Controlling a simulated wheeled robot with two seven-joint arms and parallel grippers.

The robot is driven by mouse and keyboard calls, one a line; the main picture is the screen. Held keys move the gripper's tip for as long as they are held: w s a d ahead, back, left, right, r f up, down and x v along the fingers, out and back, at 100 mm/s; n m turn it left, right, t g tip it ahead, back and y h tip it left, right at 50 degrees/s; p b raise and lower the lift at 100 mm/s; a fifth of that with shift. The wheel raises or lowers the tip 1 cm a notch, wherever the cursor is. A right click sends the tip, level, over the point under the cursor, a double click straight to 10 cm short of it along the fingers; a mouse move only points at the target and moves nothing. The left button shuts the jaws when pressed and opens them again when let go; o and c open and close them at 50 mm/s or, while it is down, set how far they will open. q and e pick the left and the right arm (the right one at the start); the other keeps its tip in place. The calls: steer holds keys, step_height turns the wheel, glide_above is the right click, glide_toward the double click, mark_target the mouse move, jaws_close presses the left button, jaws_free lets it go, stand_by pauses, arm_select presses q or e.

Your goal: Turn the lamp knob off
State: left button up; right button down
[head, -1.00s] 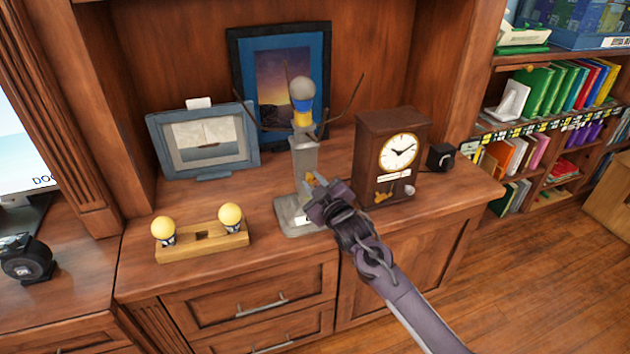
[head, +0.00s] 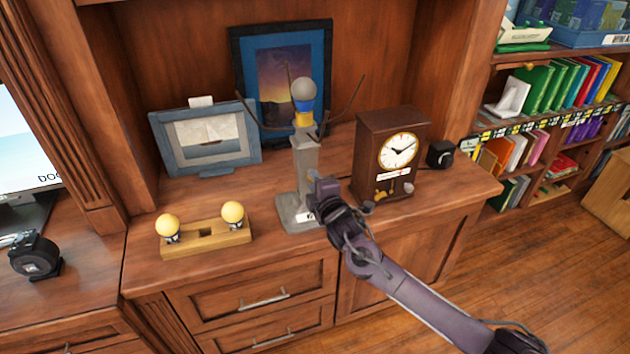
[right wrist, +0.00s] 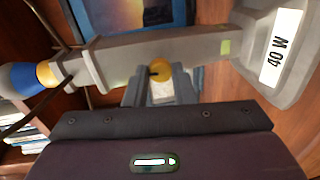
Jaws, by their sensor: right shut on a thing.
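The lamp (head: 303,158) is a grey upright post on a square foot, standing on the cabinet top in the head view. Its round bulb (head: 304,89) looks grey and unlit, above a blue and yellow socket. In the right wrist view the lamp's post (right wrist: 200,52) lies sideways, with a "40 W" label on its foot. My left gripper is not in view.
A wooden clock (head: 374,150) stands close to the right of the lamp. A wooden holder (head: 203,241) with two yellow bulbs is at the left front. Framed pictures (head: 208,140) stand behind. The cabinet top between holder and lamp is clear.

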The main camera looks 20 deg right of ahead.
steer(key=shift+a+f+n, duration=0.1)
steer(key=shift+n, duration=1)
steer(key=shift+h, duration=0.3)
steer(key=c, duration=1.2)
jaws_free()
steer(key=shift+c, duration=0.2)
steer(key=s, duration=0.7)
steer(key=shift+s+r, duration=0.4)
steer(key=shift+r, duration=0.05)
steer(key=shift+f, duration=0.1)
